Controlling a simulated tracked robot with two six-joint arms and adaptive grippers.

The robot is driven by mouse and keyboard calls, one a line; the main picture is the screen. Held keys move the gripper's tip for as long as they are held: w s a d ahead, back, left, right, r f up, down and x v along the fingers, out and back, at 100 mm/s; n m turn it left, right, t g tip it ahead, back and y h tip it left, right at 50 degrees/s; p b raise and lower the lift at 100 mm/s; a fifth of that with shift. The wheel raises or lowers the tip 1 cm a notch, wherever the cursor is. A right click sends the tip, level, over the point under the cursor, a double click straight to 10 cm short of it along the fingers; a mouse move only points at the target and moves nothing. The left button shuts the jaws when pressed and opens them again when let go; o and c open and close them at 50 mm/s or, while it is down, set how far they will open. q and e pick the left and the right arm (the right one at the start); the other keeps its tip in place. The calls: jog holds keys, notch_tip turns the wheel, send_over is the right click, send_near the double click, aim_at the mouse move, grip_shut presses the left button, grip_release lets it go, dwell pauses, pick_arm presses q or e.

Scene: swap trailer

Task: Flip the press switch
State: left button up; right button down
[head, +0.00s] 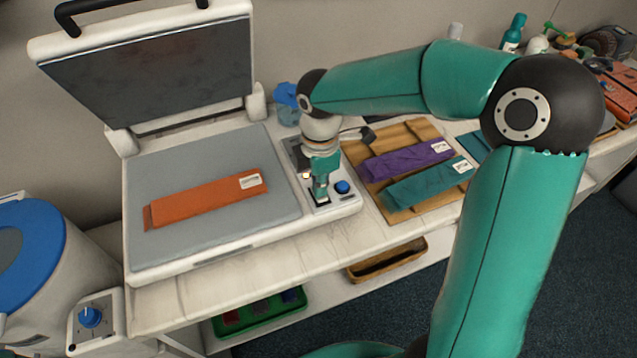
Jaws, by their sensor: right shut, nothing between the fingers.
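The heat press (215,246) stands open on the bench, its dark upper plate (160,75) raised. A folded orange cloth (205,199) with a white tag lies on its grey lower pad (170,235). A control panel (345,203) with a blue knob (342,187) is at the press's right side. My right gripper (321,197) is shut and empty, pointing down over this panel just left of the blue knob. The gripper hides the panel part under it, so I cannot tell the switch's position or whether the fingers touch it. My left gripper is out of view.
A wooden board (400,213) with purple (405,160) and teal (428,183) folded cloths lies right of the press. A blue-topped round machine (35,250) stands at left. A green tray (262,315) and a brown tray (385,262) sit on the lower shelf.

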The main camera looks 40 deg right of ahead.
jog(key=shift+r+p, duration=0.4)
jog(key=shift+r, duration=0.1)
jog(key=r+p, duration=0.3)
jog(key=shift+w+r, duration=0.25)
jog(key=shift+w, duration=0.05)
notch_tip(320, 180, up, 9)
jog(key=w, duration=0.1)
jog(key=shift+w+d+r, duration=0.15)
jog(key=shift+d, duration=0.1)
